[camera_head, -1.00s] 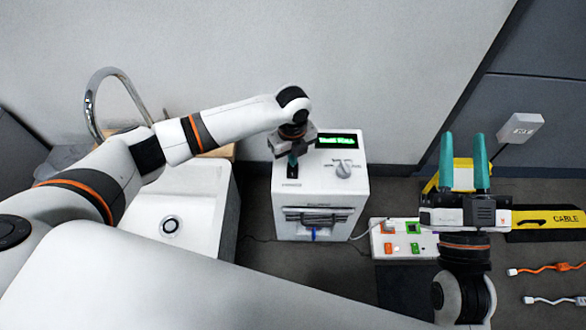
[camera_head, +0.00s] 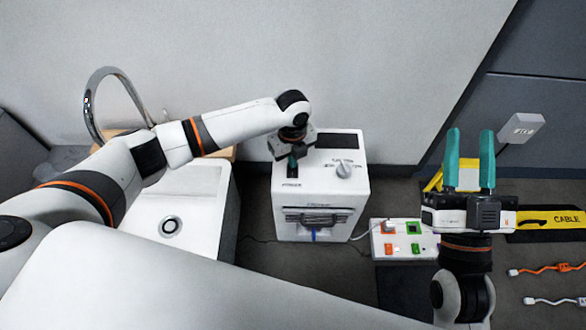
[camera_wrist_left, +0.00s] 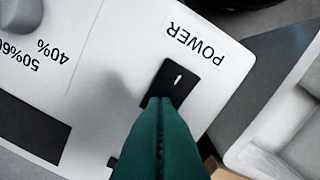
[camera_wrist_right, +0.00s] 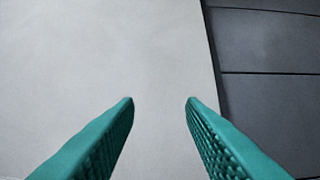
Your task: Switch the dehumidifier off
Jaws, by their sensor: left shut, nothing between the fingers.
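The white dehumidifier (camera_head: 350,195) stands on the floor in the middle of the head view. Its display (camera_head: 337,141) on top is dark, and a grey dial (camera_head: 344,170) sits below it. My left gripper (camera_head: 293,160) is shut and empty, pointing down at the black power switch. In the left wrist view the green fingertips (camera_wrist_left: 160,103) are at the lower end of the power switch (camera_wrist_left: 177,80), beside the POWER label; whether they touch is unclear. My right gripper (camera_head: 468,160) is open and empty, to the right; its fingers (camera_wrist_right: 160,103) face a bare wall.
A white power strip (camera_head: 408,247) with coloured switches and a plug lies right of the dehumidifier. A white sink (camera_head: 205,205) with a faucet is on the left. A yellow cable sign (camera_head: 555,220) and cables (camera_head: 545,270) lie at right.

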